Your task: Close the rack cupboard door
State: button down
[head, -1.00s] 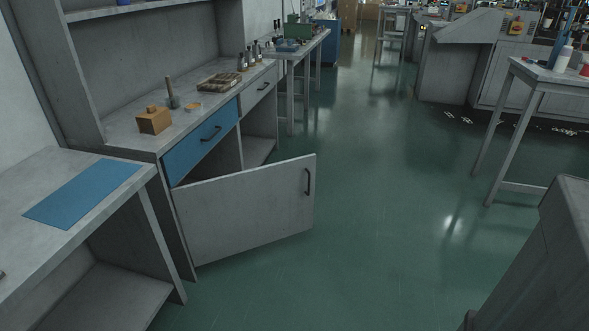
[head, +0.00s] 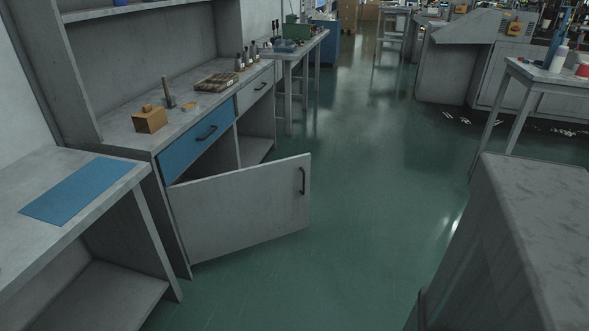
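The rack cupboard door (head: 240,212) is a grey panel that stands open, swung out from the cupboard over the floor. It is hinged at its left edge, and its dark handle (head: 303,181) is near the free right edge. The grey rack (head: 134,137) behind it has a blue drawer (head: 197,148) above the door and a grey drawer (head: 255,91) farther right. Part of the open cupboard interior shows behind the door's top edge. My gripper is not in view.
A grey bench with a blue mat (head: 78,190) stands at the left front. A large grey block-like body (head: 530,230) fills the lower right. A table (head: 540,75) stands at the back right. Green floor (head: 370,200) is clear right of the door.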

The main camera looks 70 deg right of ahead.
aim_at(215, 216)
jog(key=u, duration=0.1)
jog(key=k, duration=1.15)
jog(key=z, duration=0.55)
jog(key=i, duration=1)
jog(key=z, duration=0.05)
